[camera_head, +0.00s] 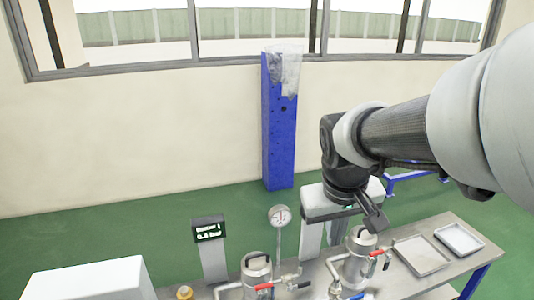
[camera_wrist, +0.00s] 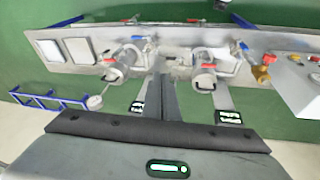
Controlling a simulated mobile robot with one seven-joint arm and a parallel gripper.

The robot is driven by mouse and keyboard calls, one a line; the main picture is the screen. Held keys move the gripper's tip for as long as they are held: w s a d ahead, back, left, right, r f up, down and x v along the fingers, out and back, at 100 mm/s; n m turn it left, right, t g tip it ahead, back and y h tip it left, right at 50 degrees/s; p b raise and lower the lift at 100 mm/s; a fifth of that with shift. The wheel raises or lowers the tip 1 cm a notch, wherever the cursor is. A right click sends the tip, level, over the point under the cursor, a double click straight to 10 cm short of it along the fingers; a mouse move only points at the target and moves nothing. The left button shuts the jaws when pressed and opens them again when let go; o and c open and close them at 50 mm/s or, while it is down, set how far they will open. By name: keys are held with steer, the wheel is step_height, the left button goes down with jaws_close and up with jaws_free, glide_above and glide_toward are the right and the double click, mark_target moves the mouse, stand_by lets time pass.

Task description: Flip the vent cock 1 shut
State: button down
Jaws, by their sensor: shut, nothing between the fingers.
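Two steel lidded vessels stand on the bench, a left vessel (camera_head: 257,272) and a right vessel (camera_head: 360,262). I see no readable label showing which is vent cock 1. In the wrist view the order is reversed, with one vessel at left (camera_wrist: 118,70) and the other at right (camera_wrist: 205,78). My gripper (camera_head: 375,220) is shut and empty, above and behind the right vessel. In the wrist view its fingers (camera_wrist: 163,95) point between the vessels, touching neither.
A round gauge (camera_head: 280,216) rises between the vessels. A display post (camera_head: 209,232) stands behind the left vessel. Two shallow trays (camera_head: 420,255) (camera_head: 459,239) lie at the bench's right end. A white box (camera_head: 90,282) is at left. In the wrist view a brass fitting (camera_wrist: 262,74) sits near it.

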steer(key=w+f+n+g+p, duration=0.1)
steer(key=w+f+g+p, duration=0.1)
steer(key=w+f+p, duration=0.35)
steer(key=g+y, duration=0.1)
glide_above(306, 282)
step_height(306, 282, down, 9)
steer(key=shift+a+f+n+p, duration=0.2)
steer(key=shift+n+p, duration=0.2)
step_height(306, 282, down, 14)
steer(key=b, duration=0.3)
steer(key=shift+d+g+y, duration=0.2)
steer(key=shift+g+y, duration=0.1)
steer(key=shift+y, duration=0.1)
